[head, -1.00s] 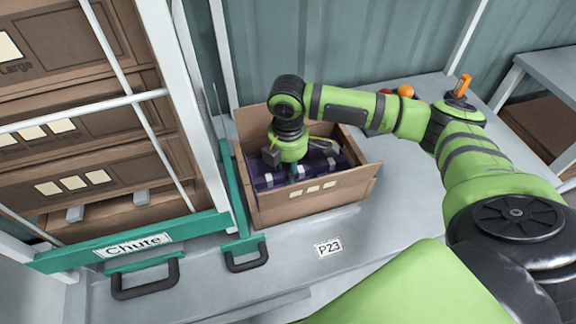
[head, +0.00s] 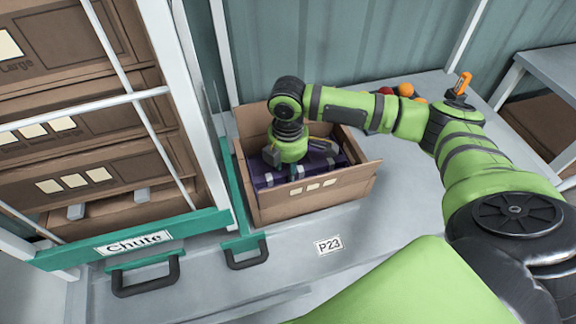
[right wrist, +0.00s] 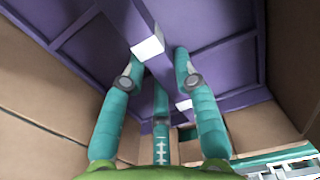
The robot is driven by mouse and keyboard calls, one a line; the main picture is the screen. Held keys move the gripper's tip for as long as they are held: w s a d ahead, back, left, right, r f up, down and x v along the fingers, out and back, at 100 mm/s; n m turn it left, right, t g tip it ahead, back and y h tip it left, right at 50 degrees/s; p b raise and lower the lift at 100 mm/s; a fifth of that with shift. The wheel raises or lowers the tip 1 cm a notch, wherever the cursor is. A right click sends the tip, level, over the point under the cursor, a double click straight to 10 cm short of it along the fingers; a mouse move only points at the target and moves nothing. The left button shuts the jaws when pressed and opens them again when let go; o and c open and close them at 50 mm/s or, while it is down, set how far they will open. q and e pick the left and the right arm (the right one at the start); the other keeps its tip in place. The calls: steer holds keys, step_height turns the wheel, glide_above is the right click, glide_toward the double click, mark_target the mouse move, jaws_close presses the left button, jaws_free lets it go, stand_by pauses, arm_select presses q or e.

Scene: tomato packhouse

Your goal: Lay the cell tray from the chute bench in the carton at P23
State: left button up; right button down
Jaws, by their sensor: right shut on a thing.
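The purple cell tray (head: 268,181) is inside the open brown carton (head: 312,202), which stands on the bench behind the P23 label (head: 328,246). My right gripper (head: 296,170) reaches down into the carton and is shut on the tray. In the right wrist view, the gripper's teal fingers (right wrist: 158,62) close around a rib of the purple tray (right wrist: 215,62). Brown carton walls (right wrist: 38,88) surround the tray there. The tray looks roughly level below the carton rim; whether it touches the bottom is hidden. My left gripper is not in view.
The chute rack (head: 130,245) with stacked brown cartons (head: 90,177) stands close on the left. Red and orange tomatoes (head: 405,90) and an orange-handled item (head: 462,85) lie at the back right. The bench front right of the P23 label is clear.

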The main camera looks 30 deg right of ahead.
steer(key=shift+f, duration=0.25)
steer(key=c, duration=0.9)
jaws_free()
steer(key=shift+o, duration=0.2)
steer(key=c, duration=0.3)
step_height(320, 180, up, 9)
steer(key=p, duration=1)
steer(key=shift+f, duration=0.3)
